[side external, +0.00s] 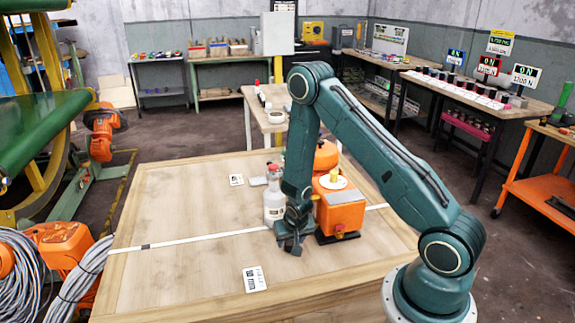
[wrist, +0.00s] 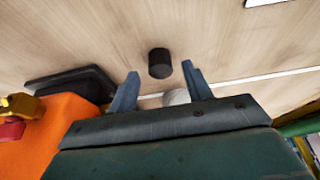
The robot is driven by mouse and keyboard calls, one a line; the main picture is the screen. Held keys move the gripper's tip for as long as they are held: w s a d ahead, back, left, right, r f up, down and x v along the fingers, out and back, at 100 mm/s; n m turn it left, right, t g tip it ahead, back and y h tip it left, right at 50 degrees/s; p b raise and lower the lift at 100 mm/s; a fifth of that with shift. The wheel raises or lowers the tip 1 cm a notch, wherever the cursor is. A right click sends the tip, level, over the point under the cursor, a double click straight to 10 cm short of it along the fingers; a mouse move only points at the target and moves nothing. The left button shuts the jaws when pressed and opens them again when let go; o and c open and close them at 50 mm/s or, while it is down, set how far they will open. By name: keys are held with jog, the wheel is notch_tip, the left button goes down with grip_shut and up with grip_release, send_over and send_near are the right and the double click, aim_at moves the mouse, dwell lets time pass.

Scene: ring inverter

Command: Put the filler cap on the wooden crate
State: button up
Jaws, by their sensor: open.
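A short black cylinder (wrist: 159,63), which looks like the filler cap, stands on the pale wooden top of the crate (wrist: 75,30). In the wrist view it sits beyond my two fingertips, roughly centred in the gap, with no finger touching it. My gripper (wrist: 160,78) is open and empty.
The orange machine (side external: 340,212) with yellow knobs stands close to the right of my gripper. A white bottle (side external: 274,205) with a red top stands close behind on the left. A printed card (side external: 254,279) lies near the front. The crate's left side is clear.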

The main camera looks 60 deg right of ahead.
jog(key=v, duration=0.9)
jog(key=shift+r, duration=0.25)
jog(key=shift+s, duration=0.15)
jog(key=shift+a, duration=0.1)
jog(key=s+a+r+n+t+y, duration=0.1)
jog(key=s+a+r+n, duration=0.15)
jog(key=r, duration=0.65)
jog(key=s+a+r+n, duration=0.1)
jog(key=a+r, duration=0.3)
jog(key=r, duration=0.6)
jog(key=s+a+r+n+y, duration=0.1)
jog(key=s+a+r+n, duration=0.1)
jog(key=s+r, duration=0.3)
jog(key=s+a+r+n+t+y, duration=0.1)
jog(key=s+a+r+n, duration=0.2)
jog(key=s, duration=0.6)
notch_tip(320, 180, up, 3)
jog(key=shift+s+a+f+t, duration=0.2)
jog(key=shift+a+t, duration=0.1)
jog(key=shift+a, duration=0.4)
jog(key=shift+n, duration=0.25)
